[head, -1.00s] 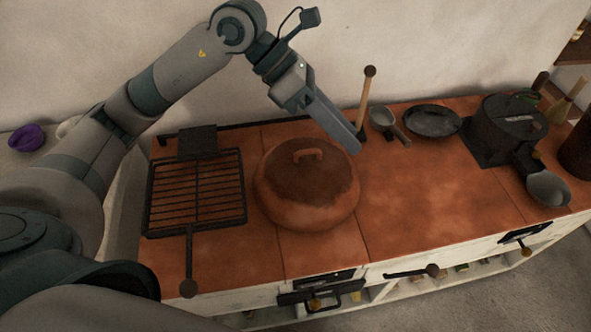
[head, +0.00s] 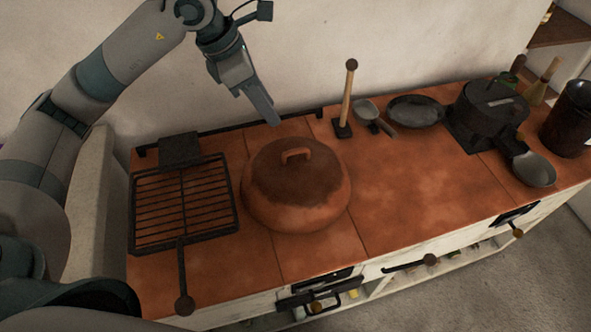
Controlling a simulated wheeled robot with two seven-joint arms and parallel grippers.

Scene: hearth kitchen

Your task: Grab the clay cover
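The clay cover (head: 279,171) is a dark brown lid with a looped handle (head: 296,153) on top. It sits on a round orange-brown clay pot (head: 300,214) on the tiled counter. My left gripper (head: 272,117) is above and behind the cover, near the wall, pointing down and to the right. It is apart from the handle and holds nothing that I can see. Its fingers overlap in this view, so their opening cannot be made out. My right gripper is not in view.
A grill rack (head: 184,205) with a long handle lies left of the pot. A wooden-handled tool (head: 347,98) stands upright behind it on the right. A small ladle, a dark pan (head: 416,110) and a black pot (head: 488,112) stand farther right. The counter right of the clay pot is clear.

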